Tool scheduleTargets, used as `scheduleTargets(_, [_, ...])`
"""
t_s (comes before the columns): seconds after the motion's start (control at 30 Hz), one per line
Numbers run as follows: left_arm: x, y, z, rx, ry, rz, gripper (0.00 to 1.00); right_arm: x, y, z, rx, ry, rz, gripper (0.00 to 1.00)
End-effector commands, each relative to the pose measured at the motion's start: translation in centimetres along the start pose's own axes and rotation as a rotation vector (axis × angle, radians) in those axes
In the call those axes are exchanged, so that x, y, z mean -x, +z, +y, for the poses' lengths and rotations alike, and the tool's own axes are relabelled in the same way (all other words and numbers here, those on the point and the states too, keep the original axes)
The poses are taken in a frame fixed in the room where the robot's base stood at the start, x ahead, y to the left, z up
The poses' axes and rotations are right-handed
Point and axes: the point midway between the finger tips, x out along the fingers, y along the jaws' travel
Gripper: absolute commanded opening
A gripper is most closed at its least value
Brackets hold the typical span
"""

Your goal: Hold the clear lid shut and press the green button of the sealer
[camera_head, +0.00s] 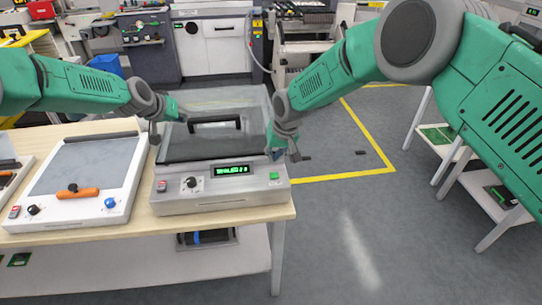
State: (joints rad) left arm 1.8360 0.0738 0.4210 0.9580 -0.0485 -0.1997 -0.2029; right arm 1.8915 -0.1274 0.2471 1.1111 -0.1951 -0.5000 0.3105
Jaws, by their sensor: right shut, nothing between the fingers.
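The sealer (240,200) is a pale grey machine on the wooden table, with a lit green display (231,169) and a dial on its front. Its clear lid (188,143) has a black handle (215,122); I cannot tell whether the lid is fully down. The green button (274,176) is at the right of the front panel, uncovered. My right gripper (291,154) is shut and empty, beside the sealer's right side, above and slightly right of the button.
A flat machine with an orange handle (77,192) stands left of the sealer on the wooden table (160,222). The table ends just right of the sealer. Open grey floor with yellow lines (345,177) lies beyond. White shelves (470,190) stand at the right.

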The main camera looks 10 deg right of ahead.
Motion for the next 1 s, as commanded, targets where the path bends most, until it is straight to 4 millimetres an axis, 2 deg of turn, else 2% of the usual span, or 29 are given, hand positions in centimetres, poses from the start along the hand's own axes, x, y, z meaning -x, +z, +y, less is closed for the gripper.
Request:
scheduleTargets(0.03, [0.1, 0.1, 1.3, -0.003, 0.015, -0.010, 0.00, 0.1, 0.0, 0.0, 0.000, 0.000, 0.001, 0.00])
scheduleTargets(0.1, [0.6, -0.3, 1.5, -0.004, 0.015, -0.009, 0.00, 0.1, 0.1, 0.0, 0.000, 0.000, 0.001, 0.00])
scheduleTargets(0.7, [4.3, -3.7, 2.6, -0.004, 0.015, -0.005, 0.00, 0.2, 0.1, -0.2, 0.001, 0.002, 0.002, 0.00])
scheduleTargets(1.0, [6.1, -5.4, 2.5, -0.001, 0.013, 0.000, 0.00, 0.1, 0.1, -0.5, 0.002, 0.006, 0.001, 0.00])
